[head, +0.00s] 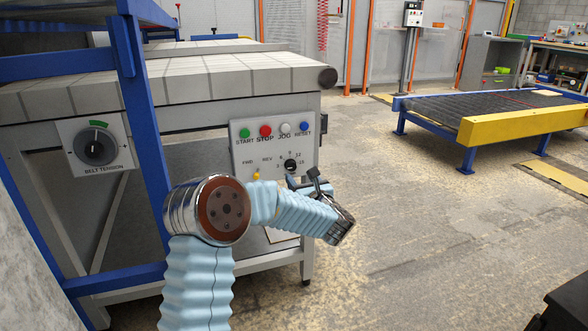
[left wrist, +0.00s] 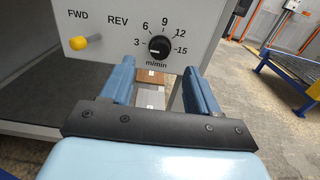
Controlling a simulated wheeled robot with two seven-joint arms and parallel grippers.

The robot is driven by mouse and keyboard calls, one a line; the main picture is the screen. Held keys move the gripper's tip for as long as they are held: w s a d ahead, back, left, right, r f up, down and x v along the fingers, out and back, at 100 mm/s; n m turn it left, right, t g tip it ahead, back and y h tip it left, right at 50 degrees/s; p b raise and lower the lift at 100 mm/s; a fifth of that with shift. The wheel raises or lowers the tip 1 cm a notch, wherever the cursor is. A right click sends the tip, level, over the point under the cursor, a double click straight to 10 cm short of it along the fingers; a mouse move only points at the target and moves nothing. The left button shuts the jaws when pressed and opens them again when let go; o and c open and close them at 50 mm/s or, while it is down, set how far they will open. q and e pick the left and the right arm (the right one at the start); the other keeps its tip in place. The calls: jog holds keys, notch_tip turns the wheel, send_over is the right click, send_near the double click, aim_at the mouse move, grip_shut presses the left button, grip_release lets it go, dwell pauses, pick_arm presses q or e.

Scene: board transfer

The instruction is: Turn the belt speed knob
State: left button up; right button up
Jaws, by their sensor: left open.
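The belt speed knob (left wrist: 159,47) is small, round and black with a white mark, ringed by numbers from 3 to 15 over "m/min". In the head view the knob (head: 290,165) sits low on the grey control panel (head: 246,143). My left gripper (head: 303,183) is open in front of the panel, close to the knob. In the left wrist view its two blue fingers (left wrist: 157,78) stand apart, one on each side below the knob, with nothing between them. I cannot tell how far the fingertips are from the panel. My right gripper is not in view.
A yellow FWD/REV switch (left wrist: 85,42) is left of the knob. Start, stop, jog and reset buttons (head: 265,131) line the panel top. Floor (head: 440,240) on the right is clear.

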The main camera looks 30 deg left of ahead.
aim_at(293, 167)
pick_arm(q)
jog(key=x, duration=0.7)
jog(key=shift+d+p, duration=0.1)
jog(key=shift+p, duration=0.2)
jog(key=shift+c, duration=0.3)
jog(key=c, duration=1)
